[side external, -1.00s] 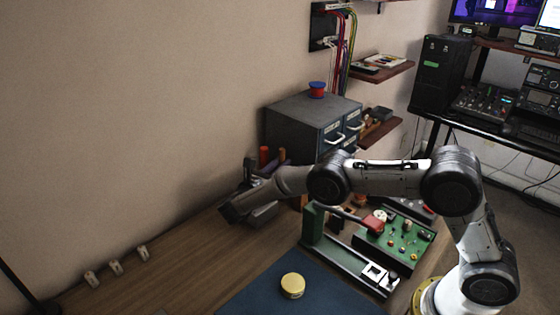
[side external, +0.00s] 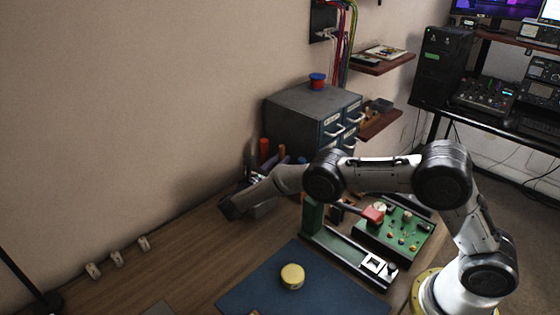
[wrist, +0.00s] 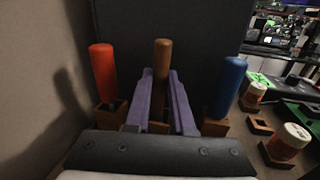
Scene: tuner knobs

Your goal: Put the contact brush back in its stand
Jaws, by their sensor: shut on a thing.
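The contact brush, as far as I can tell, is the tool with the brown rounded handle (wrist: 162,58), upright in the middle of the wrist view. My gripper (wrist: 161,80), with two purple fingers, is shut on it, one finger on each side of the handle. A brown wooden block (wrist: 158,127) shows low between the fingers. The brush's lower end is hidden, so I cannot tell whether it sits in that block.
A red-orange handle (wrist: 102,72) stands close on the left and a blue handle (wrist: 228,85) on the right, both in wooden blocks. An empty wooden holder (wrist: 260,125) and white-lidded jars (wrist: 287,142) lie further right. A grey drawer cabinet (side external: 300,115) stands behind.

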